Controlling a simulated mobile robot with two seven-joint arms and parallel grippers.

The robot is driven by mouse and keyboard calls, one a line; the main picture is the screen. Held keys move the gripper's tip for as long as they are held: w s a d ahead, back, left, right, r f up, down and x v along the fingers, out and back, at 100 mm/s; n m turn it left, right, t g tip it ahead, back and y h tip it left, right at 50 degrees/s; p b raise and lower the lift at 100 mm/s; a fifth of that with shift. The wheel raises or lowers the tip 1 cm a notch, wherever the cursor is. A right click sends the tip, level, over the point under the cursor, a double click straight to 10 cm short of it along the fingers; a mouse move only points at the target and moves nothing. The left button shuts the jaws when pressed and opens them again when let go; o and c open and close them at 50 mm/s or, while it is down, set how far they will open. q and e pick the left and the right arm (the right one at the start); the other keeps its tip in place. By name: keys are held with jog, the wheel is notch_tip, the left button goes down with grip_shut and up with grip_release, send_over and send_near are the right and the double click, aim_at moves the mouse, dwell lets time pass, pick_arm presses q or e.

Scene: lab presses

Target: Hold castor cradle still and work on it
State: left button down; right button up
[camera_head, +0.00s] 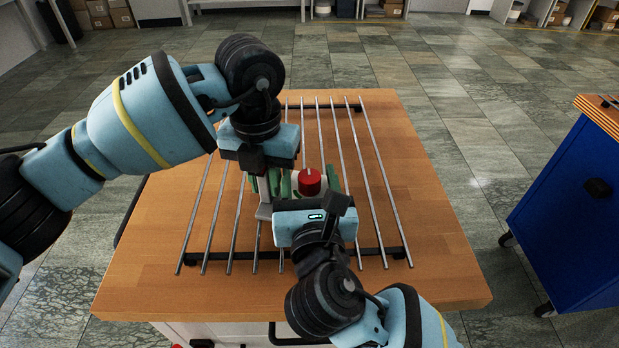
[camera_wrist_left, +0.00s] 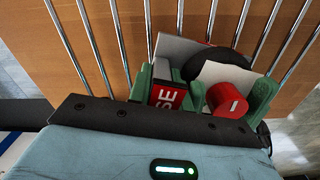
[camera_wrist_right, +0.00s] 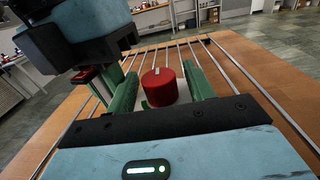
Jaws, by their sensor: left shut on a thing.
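The castor cradle appears as a pale grey body (camera_head: 264,212) with a red knob (camera_head: 309,181), lying on the metal rods and partly hidden by both grippers. In the left wrist view, a red block with white letters (camera_wrist_left: 167,96) sits beside the red knob (camera_wrist_left: 229,101) and a black round part (camera_wrist_left: 228,62). My left gripper (camera_head: 270,185) points down and is shut on the lettered block end. My right gripper (camera_head: 308,197) reaches in from the near side. Its green fingers stand either side of the red knob (camera_wrist_right: 160,86), open, with gaps visible.
The rods (camera_head: 374,185) form a rack on the wooden table (camera_head: 440,270). The table's right side is bare. A blue cabinet (camera_head: 565,205) on wheels stands apart at the right. Tiled floor (camera_head: 430,80) is open behind the table. The two grippers are close together.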

jog(key=c, duration=0.9)
jog(key=shift+n+y, duration=0.3)
jog(key=shift+y, duration=0.1)
jog(key=n+g+y, duration=0.1)
jog(key=n+y, duration=0.1)
jog(key=y, duration=0.1)
jog(key=n+g+y, duration=0.1)
jog(key=n+y, duration=0.1)
jog(key=y, duration=0.1)
jog(key=shift+d+n+y, duration=0.1)
jog(key=shift+n+y, duration=0.2)
jog(key=n+g+y, duration=0.6)
jog(key=g+y, duration=0.1)
jog(key=shift+w, duration=0.1)
jog(key=n+g+y, duration=0.1)
jog(key=n+g, duration=0.2)
jog(key=g, duration=0.2)
jog(key=n+g+y, duration=0.1)
jog(key=n+g, duration=0.2)
jog(key=g, duration=0.2)
jog(key=shift+n+y, duration=0.3)
jog(key=shift+n, duration=0.1)
jog(key=shift+n+g+h, duration=0.55)
jog(key=shift+n+g, duration=0.75)
jog(key=shift+g, duration=0.65)
jog(key=shift+n+g+h, duration=0.55)
jog(key=shift+n+g, duration=0.75)
jog(key=shift+g, duration=0.65)
